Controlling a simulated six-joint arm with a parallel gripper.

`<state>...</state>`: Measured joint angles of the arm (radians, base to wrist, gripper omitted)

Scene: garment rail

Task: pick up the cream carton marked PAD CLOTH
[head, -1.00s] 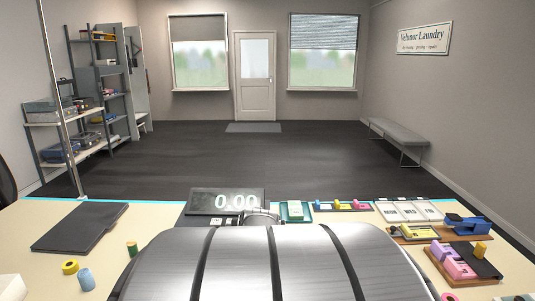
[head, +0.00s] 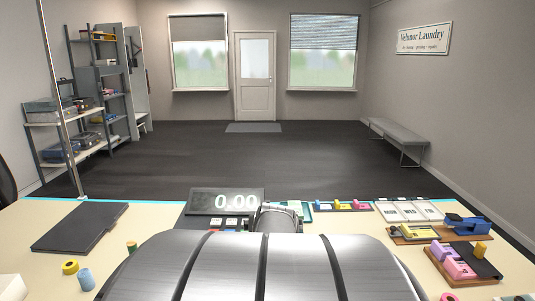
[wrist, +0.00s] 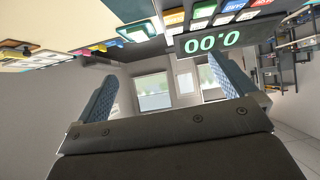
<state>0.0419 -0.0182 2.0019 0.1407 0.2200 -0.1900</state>
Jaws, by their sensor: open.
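No lettering PAD CLOTH can be read in either view. A pale cream block on a teal tray (wrist: 138,33) shows in the upside-down wrist view and may be the carton; I cannot tell. In the head view the teal tray (head: 308,210) is mostly hidden behind my arm. My gripper (wrist: 160,68) is open, with its two blue padded fingers wide apart and nothing between them. The pale block lies beyond the fingertips, apart from them. In the head view my arm hides the fingers.
A scale with a 0.00 display (head: 227,202) stands beside my wrist. A dark folder (head: 80,226), yellow roll (head: 70,267) and blue cup (head: 86,278) lie left. Small coloured blocks (head: 342,206), day cards (head: 408,211) and a dark board with pink blocks (head: 480,262) crowd the right.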

